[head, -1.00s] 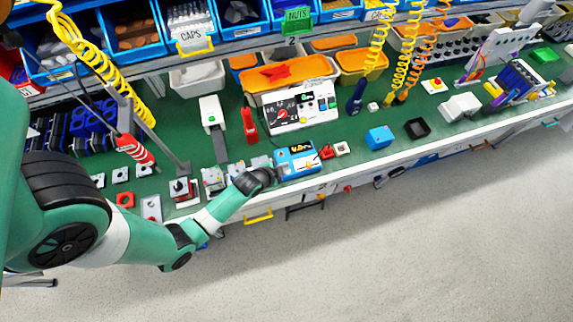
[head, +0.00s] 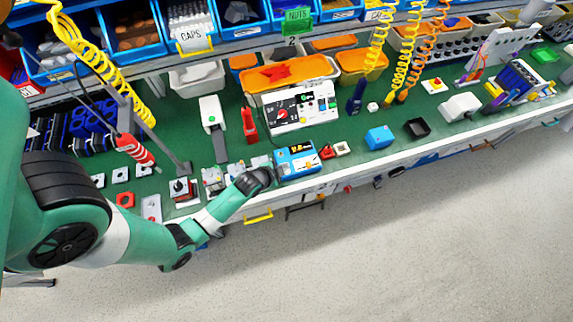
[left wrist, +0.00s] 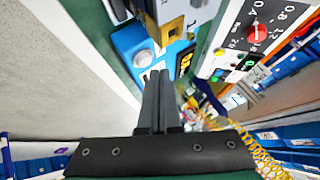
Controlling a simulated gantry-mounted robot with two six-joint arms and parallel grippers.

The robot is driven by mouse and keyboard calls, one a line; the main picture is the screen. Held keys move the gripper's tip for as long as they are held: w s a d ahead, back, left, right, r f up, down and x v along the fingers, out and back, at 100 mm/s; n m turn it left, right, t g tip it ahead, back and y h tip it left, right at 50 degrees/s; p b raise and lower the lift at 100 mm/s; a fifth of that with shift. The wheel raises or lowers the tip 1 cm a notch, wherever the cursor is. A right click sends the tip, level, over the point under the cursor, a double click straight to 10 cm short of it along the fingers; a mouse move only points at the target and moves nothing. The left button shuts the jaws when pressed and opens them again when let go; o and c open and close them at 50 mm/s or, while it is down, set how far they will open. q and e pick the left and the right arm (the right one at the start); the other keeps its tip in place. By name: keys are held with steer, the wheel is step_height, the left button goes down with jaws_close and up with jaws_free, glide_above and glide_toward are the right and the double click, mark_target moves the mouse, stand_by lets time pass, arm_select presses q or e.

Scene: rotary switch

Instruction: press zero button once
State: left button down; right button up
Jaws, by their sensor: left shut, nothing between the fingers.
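A blue box-shaped device (head: 297,160) with a small dark display lies near the front edge of the green bench. It also shows in the left wrist view (left wrist: 131,39), with yellow characters on its display (left wrist: 186,61) and a pale round button (left wrist: 143,58) on its face. My left gripper (head: 273,173) is at the device's left end. In the left wrist view its two fingers (left wrist: 158,73) are together and empty, with the tips over or beside the button; contact cannot be told. Which button is marked zero is too small to read. My right gripper is not in view.
A white panel (head: 301,108) with a red knob stands behind the device. A small red block (head: 326,152) sits at its right, and small parts (head: 213,181) lie to the left of my gripper. Yellow coiled hoses hang above the bench.

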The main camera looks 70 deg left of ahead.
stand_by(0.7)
arm_select(q)
steer(key=shift+f+b, duration=0.3)
steer(key=shift+f, duration=0.1)
steer(key=shift+f+b, duration=0.3)
steer(key=shift+f, duration=0.15)
stand_by(0.4)
steer(key=shift+r, duration=0.15)
steer(key=shift+r+p, duration=0.7)
steer(key=shift+p, duration=0.25)
steer(key=shift+r, duration=0.15)
step_height(320, 180, up, 5)
steer(key=p, duration=0.5)
stand_by(0.5)
